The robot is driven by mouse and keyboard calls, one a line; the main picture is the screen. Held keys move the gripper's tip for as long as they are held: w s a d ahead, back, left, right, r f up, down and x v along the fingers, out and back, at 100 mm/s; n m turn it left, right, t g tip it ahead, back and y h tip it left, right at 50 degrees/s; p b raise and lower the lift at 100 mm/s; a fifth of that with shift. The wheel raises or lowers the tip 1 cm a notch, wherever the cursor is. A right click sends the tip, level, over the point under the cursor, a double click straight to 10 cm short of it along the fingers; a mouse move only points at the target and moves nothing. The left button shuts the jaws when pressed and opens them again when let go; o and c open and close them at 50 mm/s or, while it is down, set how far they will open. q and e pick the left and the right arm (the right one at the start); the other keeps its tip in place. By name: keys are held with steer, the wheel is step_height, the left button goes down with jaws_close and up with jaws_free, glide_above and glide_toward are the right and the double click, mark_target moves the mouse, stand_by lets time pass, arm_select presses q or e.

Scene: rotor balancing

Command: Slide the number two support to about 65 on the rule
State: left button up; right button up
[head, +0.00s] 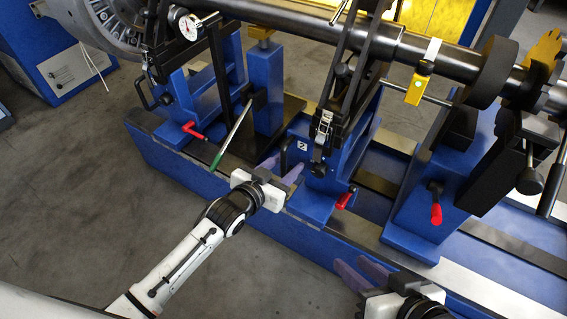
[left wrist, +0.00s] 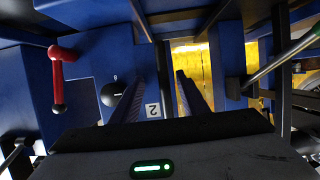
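The number two support (head: 318,178) is a blue stand with a white "2" label (head: 303,146) and a red-handled lever (head: 345,199) low at its right. It stands on the blue bed under the shaft. My left gripper (head: 281,167) is open just in front of its left side, purple fingers pointing at it. In the left wrist view the left gripper's fingers (left wrist: 158,88) are apart, with the label (left wrist: 153,110) showing between them and a black knob (left wrist: 113,94) beside the left finger. Contact cannot be told. My right gripper (head: 362,271) is open and empty at the bed's front. The rule's numbers are not readable.
Another blue support with a red lever (head: 193,130) stands left, and a blue stand with a red handle (head: 436,213) stands right. A green-tipped rod (head: 231,137) leans beside my left gripper. The long shaft (head: 420,52) runs above. Grey floor (head: 90,210) is clear in front.

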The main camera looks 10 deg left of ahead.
arm_select(q)
steer(key=shift+a, duration=0.25)
steer(key=shift+f+p+v, duration=0.2)
steer(key=shift+p+v, duration=0.7)
steer(key=shift+v, duration=0.05)
steer(key=s+p, duration=0.1)
steer(key=s+a+p, duration=0.1)
steer(key=s, duration=0.1)
steer(key=s+p, duration=0.1)
steer(key=shift+s+a+f, duration=0.1)
steer(key=shift+s+a, duration=0.25)
steer(key=shift+a, duration=0.05)
